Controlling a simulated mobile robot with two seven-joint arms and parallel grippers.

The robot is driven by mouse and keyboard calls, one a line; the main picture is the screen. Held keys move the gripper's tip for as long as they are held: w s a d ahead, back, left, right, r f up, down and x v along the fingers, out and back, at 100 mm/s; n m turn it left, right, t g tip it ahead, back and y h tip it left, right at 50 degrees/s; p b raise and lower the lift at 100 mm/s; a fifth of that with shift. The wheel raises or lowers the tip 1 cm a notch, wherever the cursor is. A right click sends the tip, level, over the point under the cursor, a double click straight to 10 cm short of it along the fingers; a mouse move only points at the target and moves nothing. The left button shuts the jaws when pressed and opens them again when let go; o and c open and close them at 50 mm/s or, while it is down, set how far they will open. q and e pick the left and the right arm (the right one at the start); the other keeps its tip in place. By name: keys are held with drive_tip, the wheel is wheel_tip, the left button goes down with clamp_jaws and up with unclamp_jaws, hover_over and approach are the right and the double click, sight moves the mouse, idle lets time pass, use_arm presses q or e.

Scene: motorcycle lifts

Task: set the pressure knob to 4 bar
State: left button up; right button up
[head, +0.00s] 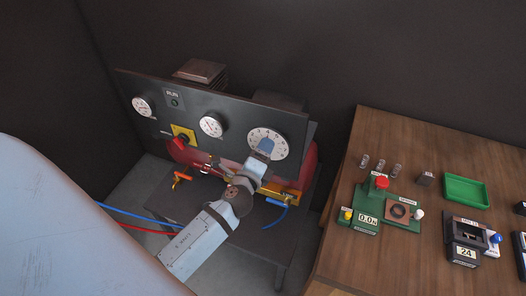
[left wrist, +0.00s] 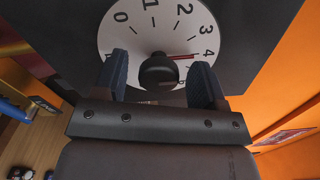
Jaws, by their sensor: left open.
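The pressure knob (left wrist: 158,72) is a round black knob at the centre of a white dial (head: 281,142) on the dark panel. In the left wrist view the dial (left wrist: 130,38) shows the numbers 0 to 4, and its red pointer (left wrist: 184,56) points right, at or very near the 4. My left gripper (head: 265,148) is open in front of the dial. In the left wrist view its two blue fingers (left wrist: 160,78) stand on either side of the knob, with gaps visible. In the head view the gripper hides the knob. My right gripper is not in view.
Two white gauges, the left one (head: 141,107) and the middle one (head: 210,126), sit on the same panel (head: 240,112). A yellow plate with a red switch (head: 182,139) is below them. A wooden table (head: 345,225) with small devices and a green tray (head: 466,190) stands at the right.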

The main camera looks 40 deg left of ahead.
use_arm(q)
drive_tip(key=b+v, duration=0.5)
drive_tip(key=v, duration=0.8)
drive_tip(key=shift+s, duration=0.25)
drive_tip(key=s+d+f+n+g+h+p, duration=0.2)
drive_tip(key=d+f+n+g+h, duration=0.1)
drive_tip(key=f+n, duration=0.5)
drive_tip(key=s+d+f+n+g+h+p, duration=0.3)
drive_tip(key=d+f+n+h, duration=0.1)
drive_tip(key=f+n, duration=0.3)
drive_tip(key=shift+d+f+n+h, duration=0.3)
drive_tip(key=shift+d+f+n, duration=0.15)
drive_tip(key=shift+d, duration=0.3)
drive_tip(key=shift+c, duration=0.2)
